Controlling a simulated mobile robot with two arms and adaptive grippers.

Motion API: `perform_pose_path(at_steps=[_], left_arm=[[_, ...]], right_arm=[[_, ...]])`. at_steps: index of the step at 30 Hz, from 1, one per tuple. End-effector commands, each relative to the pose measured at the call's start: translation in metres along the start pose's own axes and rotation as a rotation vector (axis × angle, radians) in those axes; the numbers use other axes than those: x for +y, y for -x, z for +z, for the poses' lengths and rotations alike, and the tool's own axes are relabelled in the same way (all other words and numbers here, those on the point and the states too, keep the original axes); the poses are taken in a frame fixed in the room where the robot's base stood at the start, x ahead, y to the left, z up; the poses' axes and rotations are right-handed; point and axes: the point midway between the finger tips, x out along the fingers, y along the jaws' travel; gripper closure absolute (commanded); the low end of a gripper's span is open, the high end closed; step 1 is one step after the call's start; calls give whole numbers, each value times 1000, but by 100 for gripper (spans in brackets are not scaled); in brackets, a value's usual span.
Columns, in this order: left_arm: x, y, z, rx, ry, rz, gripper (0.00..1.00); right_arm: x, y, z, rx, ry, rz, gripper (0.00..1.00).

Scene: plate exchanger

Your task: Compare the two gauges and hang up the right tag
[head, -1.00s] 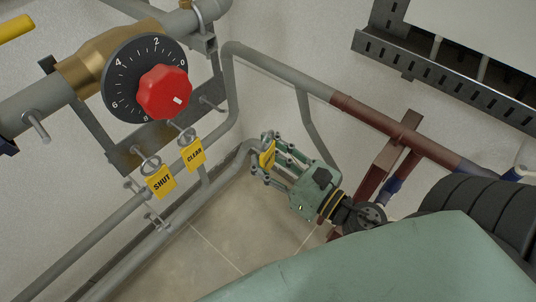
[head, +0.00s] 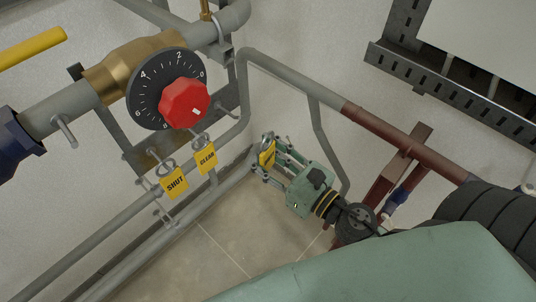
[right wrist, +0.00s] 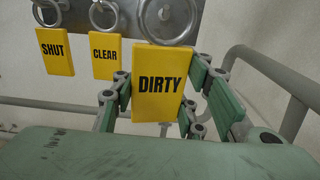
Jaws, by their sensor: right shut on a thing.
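My right gripper (head: 268,157) is shut on a yellow tag (head: 267,153). In the right wrist view this tag (right wrist: 158,85) reads DIRTY and has a metal ring (right wrist: 167,25) at its top. It stands upright between the fingers. No pressure gauges are in view. My left gripper is not in view.
A red knob (head: 185,103) on a black numbered dial (head: 146,96) sits on a brass valve (head: 125,62) above the tags. Grey pipes (head: 160,212) run along the wall below. A red-brown pipe (head: 395,135) and a slotted metal tray (head: 455,90) are at the right.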

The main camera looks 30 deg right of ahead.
Motion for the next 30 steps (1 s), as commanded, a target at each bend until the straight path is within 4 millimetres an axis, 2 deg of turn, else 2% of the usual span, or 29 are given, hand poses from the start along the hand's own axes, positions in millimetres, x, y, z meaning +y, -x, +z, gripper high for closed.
perform_pose_path(at_steps=[30], left_arm=[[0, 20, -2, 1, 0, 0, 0]], right_arm=[[0, -31, 1, 0, 0, -1, 99]])
